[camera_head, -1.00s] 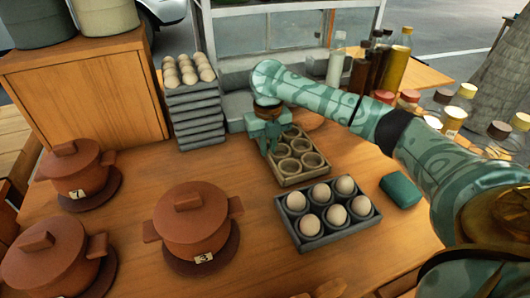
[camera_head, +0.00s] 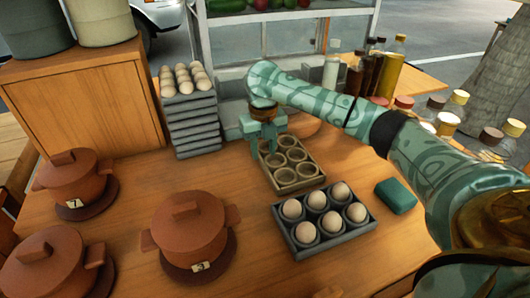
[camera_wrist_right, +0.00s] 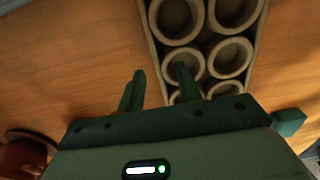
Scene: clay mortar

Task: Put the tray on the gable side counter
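A small tan tray (camera_head: 269,182) with several empty round cups lies on the wooden counter (camera_head: 120,235), near its back middle. A dark grey tray (camera_head: 303,252) with several pale eggs lies just in front of it. My right gripper (camera_head: 264,152) is open and empty at the tan tray's left back end. In the right wrist view, its fingers (camera_wrist_right: 159,82) stand apart, one outside the tan tray's side wall (camera_wrist_right: 152,38), the other over a cup. I cannot tell whether they touch it. My left gripper is not in view. I cannot tell which surface is the gable side counter.
A stack of grey trays (camera_head: 192,112) topped with eggs stands left of the gripper. Lidded brown pots (camera_head: 190,230) fill the left and front. A green block (camera_head: 396,195) lies right of the egg tray. Bottles and jars (camera_head: 390,70) crowd the back right.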

